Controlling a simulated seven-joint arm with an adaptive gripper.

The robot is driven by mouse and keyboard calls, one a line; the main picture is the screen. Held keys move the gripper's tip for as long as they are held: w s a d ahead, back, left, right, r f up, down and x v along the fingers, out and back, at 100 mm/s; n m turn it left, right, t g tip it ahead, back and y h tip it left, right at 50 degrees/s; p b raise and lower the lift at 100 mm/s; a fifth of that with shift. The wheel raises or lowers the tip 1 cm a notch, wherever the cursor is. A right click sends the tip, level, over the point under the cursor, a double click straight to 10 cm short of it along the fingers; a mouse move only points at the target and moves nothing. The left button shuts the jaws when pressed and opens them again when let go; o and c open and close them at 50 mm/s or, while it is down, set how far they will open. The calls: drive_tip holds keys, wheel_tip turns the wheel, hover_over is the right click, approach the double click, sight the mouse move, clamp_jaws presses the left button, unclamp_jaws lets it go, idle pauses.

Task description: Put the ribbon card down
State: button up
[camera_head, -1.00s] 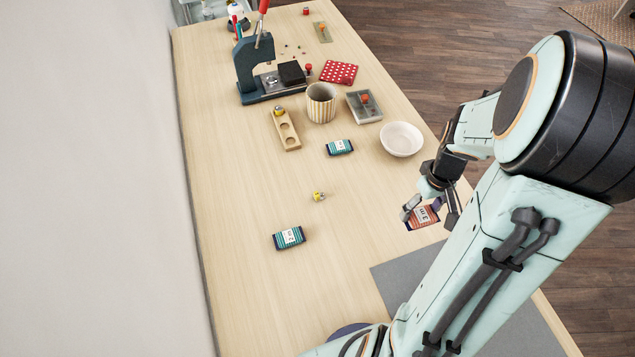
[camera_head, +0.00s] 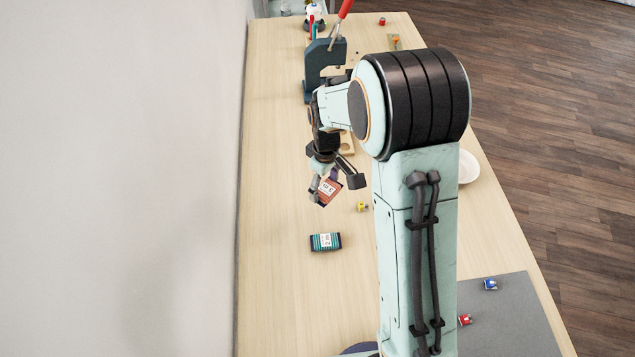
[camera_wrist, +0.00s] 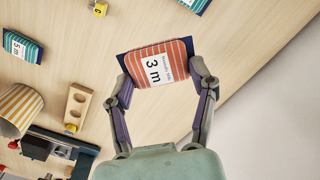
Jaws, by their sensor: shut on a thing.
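My gripper (camera_head: 328,188) is shut on an orange-red ribbon card (camera_head: 325,194) and holds it tilted above the left part of the table (camera_head: 278,215). In the wrist view the card (camera_wrist: 158,65), with dark blue ends and a white "3 m" label, sits between the two fingers (camera_wrist: 163,82). A teal ribbon card (camera_head: 325,242) lies on the table nearer the camera. In the wrist view one teal card (camera_wrist: 197,4) is cut by the top edge, and another (camera_wrist: 22,46) lies at the left.
A yellow spool (camera_head: 362,207) stands near the held card. The wooden holder (camera_wrist: 73,105), striped cup (camera_wrist: 18,108) and press (camera_head: 320,60) lie beyond. A white bowl (camera_head: 469,167) is partly hidden by my arm. Small spools lie on the grey mat (camera_head: 510,315). The wall is close left.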

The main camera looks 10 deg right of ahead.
drive_tip(key=w+f, duration=0.6)
drive_tip(key=shift+w+a+f, duration=0.15)
drive_tip(key=shift+w+a, duration=0.2)
drive_tip(key=shift+w+f, duration=0.2)
drive_tip(key=shift+f, duration=0.75)
drive_tip(key=shift+w+f, duration=0.15)
drive_tip(key=shift+f, duration=0.8)
drive_tip(key=shift+f, duration=0.1)
drive_tip(key=o, duration=1)
